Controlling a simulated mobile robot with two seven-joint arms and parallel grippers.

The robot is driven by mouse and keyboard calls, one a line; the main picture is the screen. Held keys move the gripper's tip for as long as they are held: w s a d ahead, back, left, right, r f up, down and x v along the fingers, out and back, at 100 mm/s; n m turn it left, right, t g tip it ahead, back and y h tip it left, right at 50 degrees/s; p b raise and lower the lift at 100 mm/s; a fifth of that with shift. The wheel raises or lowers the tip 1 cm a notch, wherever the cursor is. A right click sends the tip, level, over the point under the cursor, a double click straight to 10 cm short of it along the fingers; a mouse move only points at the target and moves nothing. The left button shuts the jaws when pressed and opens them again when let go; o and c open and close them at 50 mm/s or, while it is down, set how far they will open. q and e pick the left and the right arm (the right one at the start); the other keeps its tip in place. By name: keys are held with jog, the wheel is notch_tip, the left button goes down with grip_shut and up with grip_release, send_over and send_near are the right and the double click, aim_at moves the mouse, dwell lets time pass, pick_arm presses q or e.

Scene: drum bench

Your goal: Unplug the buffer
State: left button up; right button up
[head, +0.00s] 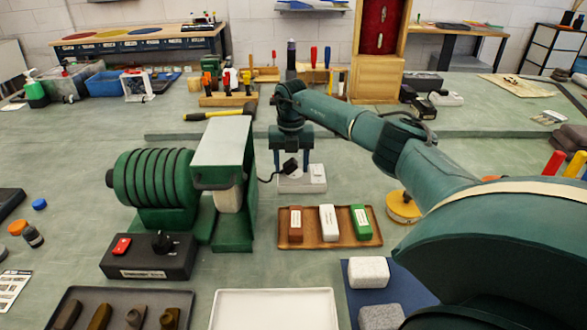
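The buffer (222,155) is a green machine with a stack of ribbed wheels (150,180) on its left side and a pale boxy housing. A black cord runs from its right side to a dark plug (290,166). The plug is at a pale socket block (303,181) on the bench; how deep it sits cannot be made out. My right gripper (292,165) points down over the block, its two fingers apart on either side of the plug, with gaps showing. My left gripper is not in view.
A black switch box (148,256) with a red button stands in front of the buffer. A wooden tray (280,238) holds three bars. A white tray (272,292) and a dark tray (85,293) lie in front. A yellow-handled tool (205,116) lies behind.

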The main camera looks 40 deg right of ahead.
aim_at(291, 161)
jog(key=shift+f, duration=0.1)
jog(key=c, duration=1.1)
jog(key=shift+d+r+p, duration=0.1)
jog(key=shift+r+p, duration=2.6)
jog(key=shift+r, duration=0.4)
jog(key=o, duration=1.4)
jog(key=shift+c, duration=0.2)
